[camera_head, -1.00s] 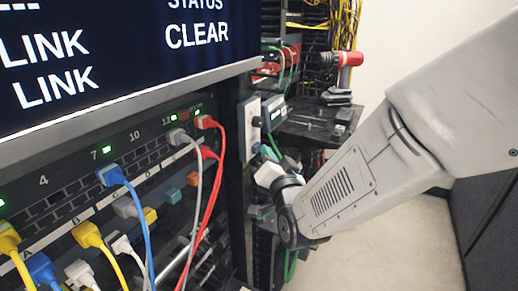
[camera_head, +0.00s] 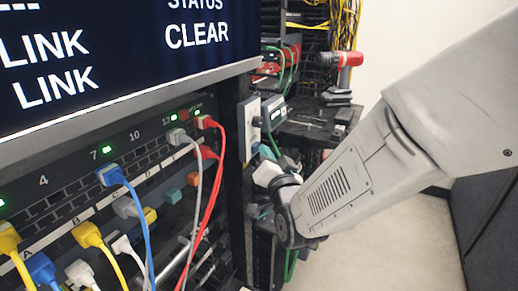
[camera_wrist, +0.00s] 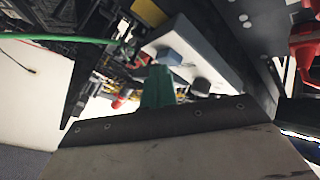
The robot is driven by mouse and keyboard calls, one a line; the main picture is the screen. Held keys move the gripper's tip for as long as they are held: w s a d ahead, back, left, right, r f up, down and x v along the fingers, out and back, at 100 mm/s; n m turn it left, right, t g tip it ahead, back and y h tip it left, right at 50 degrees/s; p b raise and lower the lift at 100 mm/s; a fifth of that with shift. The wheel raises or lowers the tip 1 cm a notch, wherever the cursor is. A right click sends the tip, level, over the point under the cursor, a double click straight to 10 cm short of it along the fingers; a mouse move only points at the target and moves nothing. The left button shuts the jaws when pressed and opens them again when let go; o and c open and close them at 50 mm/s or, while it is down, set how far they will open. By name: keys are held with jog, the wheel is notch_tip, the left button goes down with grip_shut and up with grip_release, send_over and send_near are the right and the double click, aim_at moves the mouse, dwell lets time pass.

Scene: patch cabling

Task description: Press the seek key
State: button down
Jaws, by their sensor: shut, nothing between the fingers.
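A pale grey panel (camera_wrist: 205,45) in the wrist view carries a blue square key (camera_wrist: 169,56) and a dark round one (camera_wrist: 201,86). No label is readable, so I cannot tell which is the seek key. My gripper's green fingers (camera_wrist: 158,86) are shut and empty, with their tips just below the blue key in the picture. I cannot tell whether they touch it. In the head view the panel (camera_head: 248,112) stands edge-on at the rack's right side. My gripper (camera_head: 268,152) is just below it, partly hidden by my wrist.
The rack to the left carries blue, yellow, grey and red patch cables (camera_head: 217,165) under a screen (camera_head: 120,50) reading LINK and CLEAR. A dark shelf (camera_head: 310,130) with a red-handled tool (camera_head: 350,59) lies behind. A green cable (camera_wrist: 60,38) crosses the wrist view's upper left. Floor at right is clear.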

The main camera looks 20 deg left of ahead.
jog(key=shift+a, duration=0.7)
dwell(0.6)
jog(key=shift+s+a+r, duration=0.1)
jog(key=shift+a+r, duration=0.05)
jog(key=shift+a, duration=0.1)
dwell(0.4)
jog(key=shift+d, duration=0.85)
jog(key=d, duration=0.6)
jog(key=shift+s, duration=0.15)
